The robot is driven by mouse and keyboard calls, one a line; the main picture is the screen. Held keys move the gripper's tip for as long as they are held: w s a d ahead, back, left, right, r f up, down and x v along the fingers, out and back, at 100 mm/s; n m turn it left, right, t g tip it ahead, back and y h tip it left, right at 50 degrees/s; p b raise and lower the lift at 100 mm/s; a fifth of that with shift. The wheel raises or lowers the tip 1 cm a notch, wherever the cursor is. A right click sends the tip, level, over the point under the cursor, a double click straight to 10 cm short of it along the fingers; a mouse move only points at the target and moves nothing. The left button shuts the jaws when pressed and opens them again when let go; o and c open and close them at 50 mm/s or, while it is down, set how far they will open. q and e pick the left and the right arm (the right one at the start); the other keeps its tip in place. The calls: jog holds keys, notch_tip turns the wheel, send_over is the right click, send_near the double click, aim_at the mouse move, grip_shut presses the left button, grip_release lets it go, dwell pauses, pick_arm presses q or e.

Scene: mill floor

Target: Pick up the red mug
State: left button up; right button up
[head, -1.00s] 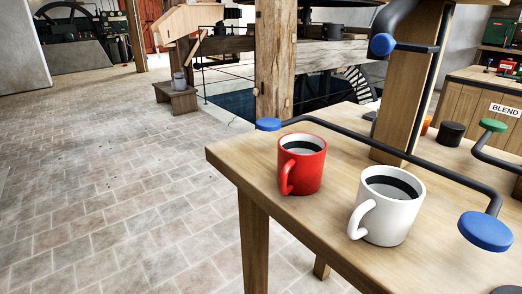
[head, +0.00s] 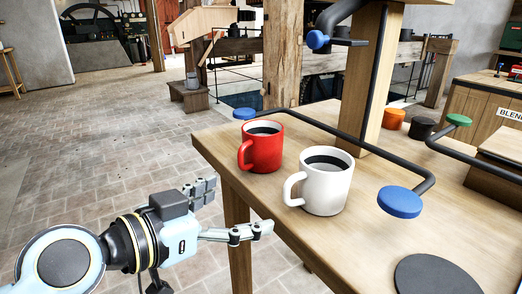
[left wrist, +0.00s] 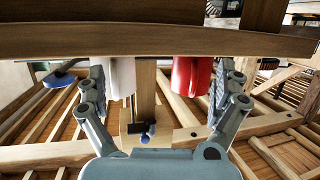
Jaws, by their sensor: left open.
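The red mug (head: 262,148) stands upright on the wooden table (head: 225,150) near its left edge, its handle towards the lower left. It has dark contents or a dark inside band. A white mug (head: 322,183) stands close beside it, to the right and nearer. My left gripper (head: 234,211) is open and empty, off the table's left edge and short of the red mug. In the left wrist view my open fingers (left wrist: 165,85) frame the red mug (left wrist: 190,76) and the white mug (left wrist: 122,76) beyond them, partly cut off by a dark brown beam or edge.
A dark bent rail (head: 350,146) with blue knobs (head: 399,202) runs behind and right of the mugs. A wooden post (head: 370,80) rises behind them. A dark round disc (head: 436,275) lies at the front right. Open stone floor (head: 90,150) spreads left of the table.

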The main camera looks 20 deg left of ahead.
aim_at(241, 156)
pick_arm(q)
jog(key=w+r+t, duration=0.1)
jog(key=w, duration=0.2)
jog(key=w+a+r+n+t+y, duration=0.1)
jog(key=w, duration=0.2)
jog(key=w+r+n+t+p, duration=0.1)
jog(key=w+r, duration=0.1)
jog(key=w, duration=0.1)
jog(key=shift+w+a+t+y, duration=0.1)
jog(key=shift+a+t+y, duration=0.05)
jog(key=shift+t+y, duration=0.25)
jog(key=shift+f+p+x, duration=0.1)
jog(key=shift+p+x, duration=0.1)
jog(key=shift+x, duration=1.2)
jog(key=shift+f+p+x, duration=0.15)
jog(key=shift+x, duration=1.2)
jog(key=shift+a, duration=0.15)
jog(key=c, duration=1.4)
jog(key=shift+c, duration=0.2)
jog(key=shift+r, duration=0.1)
